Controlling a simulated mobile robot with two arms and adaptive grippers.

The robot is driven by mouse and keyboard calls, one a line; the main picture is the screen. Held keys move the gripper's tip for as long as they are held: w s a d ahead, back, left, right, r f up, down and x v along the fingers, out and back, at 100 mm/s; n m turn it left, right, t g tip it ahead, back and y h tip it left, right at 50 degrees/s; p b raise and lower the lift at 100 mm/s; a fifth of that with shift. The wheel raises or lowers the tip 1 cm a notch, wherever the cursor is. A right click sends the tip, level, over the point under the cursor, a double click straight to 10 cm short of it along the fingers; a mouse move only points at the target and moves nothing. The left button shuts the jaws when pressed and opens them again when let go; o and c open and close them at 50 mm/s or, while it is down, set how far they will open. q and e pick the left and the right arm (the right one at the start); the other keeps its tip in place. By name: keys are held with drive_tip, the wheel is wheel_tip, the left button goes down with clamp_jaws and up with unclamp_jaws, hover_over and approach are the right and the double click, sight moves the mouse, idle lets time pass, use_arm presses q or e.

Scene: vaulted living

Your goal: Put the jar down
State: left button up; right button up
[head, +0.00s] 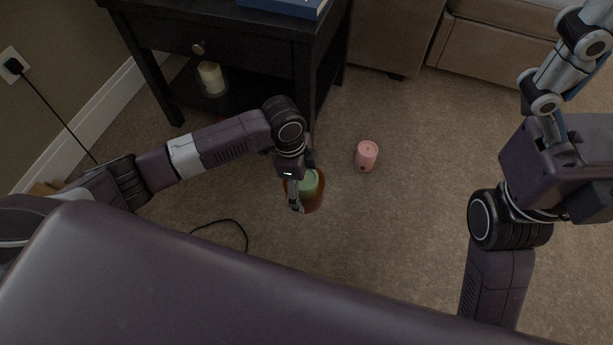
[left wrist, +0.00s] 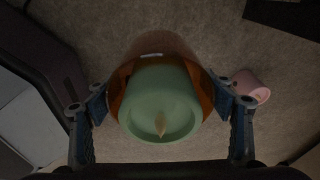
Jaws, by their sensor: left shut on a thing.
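The jar (head: 316,196) is amber-orange with a pale green inside or top, seen over the carpet in front of the dark side table. In the left wrist view the jar (left wrist: 163,105) fills the middle, its round green face with a small pointed wick-like tip toward the camera. My left gripper (head: 299,189) is shut on the jar, one finger on each side; the wrist view shows both fingers (left wrist: 160,105). The gripper hides part of the jar in the head view. Whether its base touches the carpet I cannot tell. My right gripper (head: 566,65) is raised at the upper right, away from the jar.
A pink candle (head: 367,155) stands on the carpet just right of the jar. The dark side table (head: 230,35) holds a pale candle (head: 211,78) on its lower shelf. A black cable (head: 236,222) lies left of the jar. A sofa (head: 490,40) stands behind. Carpet right of the pink candle is clear.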

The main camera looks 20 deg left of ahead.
use_arm(q)
drive_tip(key=shift+r, duration=0.4)
